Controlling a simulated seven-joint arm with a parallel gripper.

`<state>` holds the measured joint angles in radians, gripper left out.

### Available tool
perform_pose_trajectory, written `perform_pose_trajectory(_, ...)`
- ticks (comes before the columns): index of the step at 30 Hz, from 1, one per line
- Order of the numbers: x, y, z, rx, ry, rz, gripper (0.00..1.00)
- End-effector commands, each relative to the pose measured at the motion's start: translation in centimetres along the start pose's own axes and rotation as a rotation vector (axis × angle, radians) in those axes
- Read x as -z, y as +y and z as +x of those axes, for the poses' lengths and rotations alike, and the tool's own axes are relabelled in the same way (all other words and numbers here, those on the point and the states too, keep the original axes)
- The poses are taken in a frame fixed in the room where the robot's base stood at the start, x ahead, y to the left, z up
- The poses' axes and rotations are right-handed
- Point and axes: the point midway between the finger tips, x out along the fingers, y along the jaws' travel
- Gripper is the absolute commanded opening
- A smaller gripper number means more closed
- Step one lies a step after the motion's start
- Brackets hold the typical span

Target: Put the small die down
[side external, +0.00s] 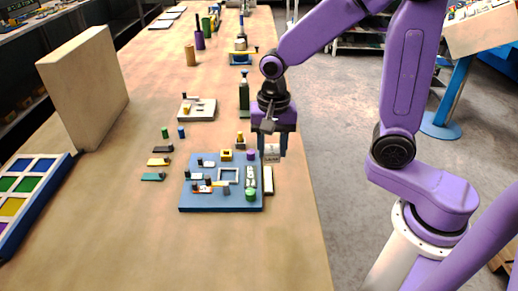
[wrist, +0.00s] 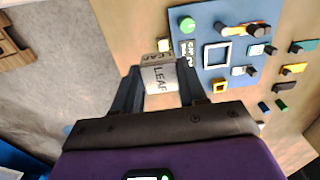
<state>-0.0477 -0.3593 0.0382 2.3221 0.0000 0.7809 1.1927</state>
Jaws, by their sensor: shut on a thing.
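My gripper (side external: 272,146) is shut on a small pale block with dark lettering, the small die (side external: 272,155). The gripper points down beside the right edge of a blue board (side external: 222,205), which also shows in the wrist view (wrist: 212,84). The exact gap beneath the die cannot be told.
The table's right edge is close.

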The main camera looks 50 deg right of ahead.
Motion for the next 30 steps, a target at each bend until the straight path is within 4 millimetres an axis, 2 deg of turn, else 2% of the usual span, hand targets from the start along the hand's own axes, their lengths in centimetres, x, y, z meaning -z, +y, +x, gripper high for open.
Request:
perform_pose_trajectory(2,-0.7,0.2,-0.1,0.001,0.0,-0.003,0.03)
perform_pose_trajectory(5,-2.8,0.2,0.0,0.0,0.0,-0.01,0.03)
perform_pose_trajectory(12,-10.5,0.9,0.9,-0.001,0.0,-0.014,0.03)
perform_pose_trajectory(16,-13.2,1.6,1.3,0.0,0.0,-0.01,0.03)
perform_pose_trajectory(21,-14.6,2.0,1.6,0.0,0.0,-0.001,0.03)
perform_pose_trajectory(30,-14.5,0.5,2.2,-0.001,0.0,0.002,0.03)
